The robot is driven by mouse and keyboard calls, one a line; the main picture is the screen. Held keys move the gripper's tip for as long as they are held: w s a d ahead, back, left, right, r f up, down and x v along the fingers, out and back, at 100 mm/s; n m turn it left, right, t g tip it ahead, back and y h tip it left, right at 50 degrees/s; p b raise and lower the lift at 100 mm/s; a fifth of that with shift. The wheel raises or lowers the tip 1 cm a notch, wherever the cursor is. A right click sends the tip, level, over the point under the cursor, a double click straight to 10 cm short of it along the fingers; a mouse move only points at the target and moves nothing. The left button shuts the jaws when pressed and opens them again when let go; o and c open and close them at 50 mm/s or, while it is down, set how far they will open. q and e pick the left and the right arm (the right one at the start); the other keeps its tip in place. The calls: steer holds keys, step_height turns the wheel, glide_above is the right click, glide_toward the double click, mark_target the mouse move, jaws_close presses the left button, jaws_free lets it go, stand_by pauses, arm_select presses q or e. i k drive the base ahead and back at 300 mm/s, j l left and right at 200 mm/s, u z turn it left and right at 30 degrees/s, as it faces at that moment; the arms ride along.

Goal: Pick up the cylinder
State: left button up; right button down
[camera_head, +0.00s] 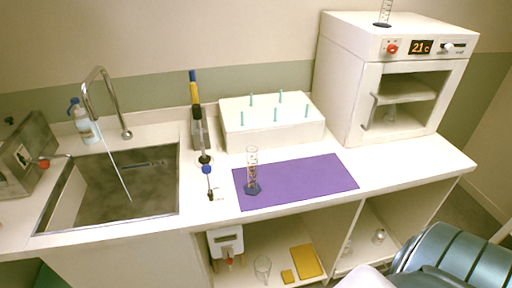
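A clear graduated cylinder (252,172) with a dark blue base stands upright on the left part of a purple mat (310,183) on the counter. A second graduated cylinder (385,12) with a dark base stands on top of the white oven (345,75), its top cut off by the picture edge. Neither gripper shows in the head view. A dark teal, rounded body at the lower right appears to be part of my own arm.
A white rack (272,133) with several teal pegs stands behind the mat. A burner (209,183) and a blue-yellow tool (194,95) stand left of it. A sink (120,190), tap (104,85) and spray bottle (84,122) are further left. The mat's right part is clear.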

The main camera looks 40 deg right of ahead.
mark_target(252, 188)
steer(key=z, duration=1.1)
